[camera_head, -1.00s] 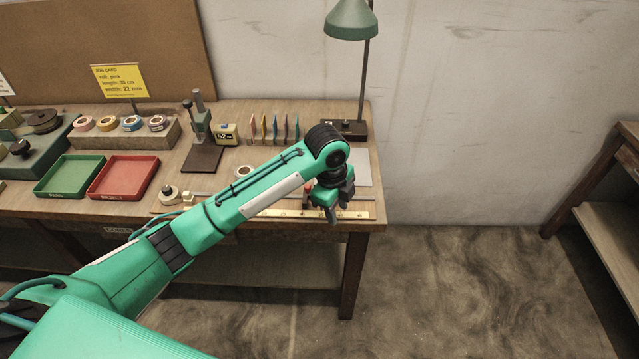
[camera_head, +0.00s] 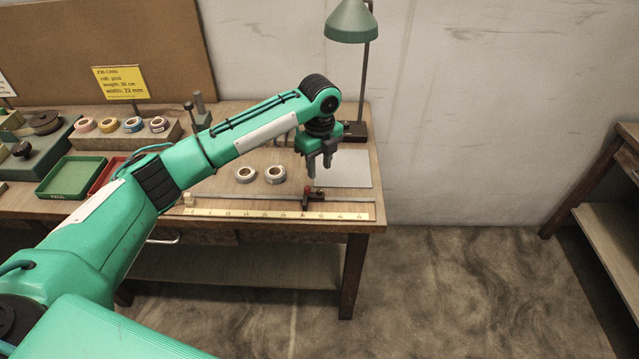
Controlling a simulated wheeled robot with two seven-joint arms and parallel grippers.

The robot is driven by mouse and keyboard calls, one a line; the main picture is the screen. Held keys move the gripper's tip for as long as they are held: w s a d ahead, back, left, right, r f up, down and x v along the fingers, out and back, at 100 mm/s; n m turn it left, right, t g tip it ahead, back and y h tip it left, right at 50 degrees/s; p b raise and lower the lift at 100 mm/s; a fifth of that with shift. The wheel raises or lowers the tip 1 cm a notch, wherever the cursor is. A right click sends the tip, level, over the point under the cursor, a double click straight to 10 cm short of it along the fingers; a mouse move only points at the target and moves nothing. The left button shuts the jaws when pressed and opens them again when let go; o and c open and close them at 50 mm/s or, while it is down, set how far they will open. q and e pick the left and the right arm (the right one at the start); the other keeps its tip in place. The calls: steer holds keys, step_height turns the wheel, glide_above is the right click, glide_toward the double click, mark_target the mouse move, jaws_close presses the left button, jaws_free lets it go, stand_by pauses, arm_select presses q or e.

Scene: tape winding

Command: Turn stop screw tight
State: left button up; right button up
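The small stop (camera_head: 308,195), with dark and red parts, sits on the thin metal rail (camera_head: 250,198) behind the yellow ruler strip (camera_head: 255,214) at the table's front edge. Its screw is too small to make out clearly. My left gripper (camera_head: 319,168) points down above and just behind the stop, apart from it. Its two dark fingers show a gap, with nothing seen between them. My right gripper is not in view.
Two tape rolls (camera_head: 275,174) lie left of the gripper. A grey plate (camera_head: 350,169) lies to its right, and a green lamp (camera_head: 351,22) stands behind. My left arm hides the table's middle and part of the red tray (camera_head: 107,172). The green tray (camera_head: 72,177) is at left.

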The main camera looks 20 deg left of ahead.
mark_target(319, 190)
arm_select(q)
step_height(319, 190, down, 8)
steer(key=shift+r+p, duration=0.1)
steer(key=shift+p, duration=0.3)
steer(key=shift+c, duration=0.5)
jaws_close()
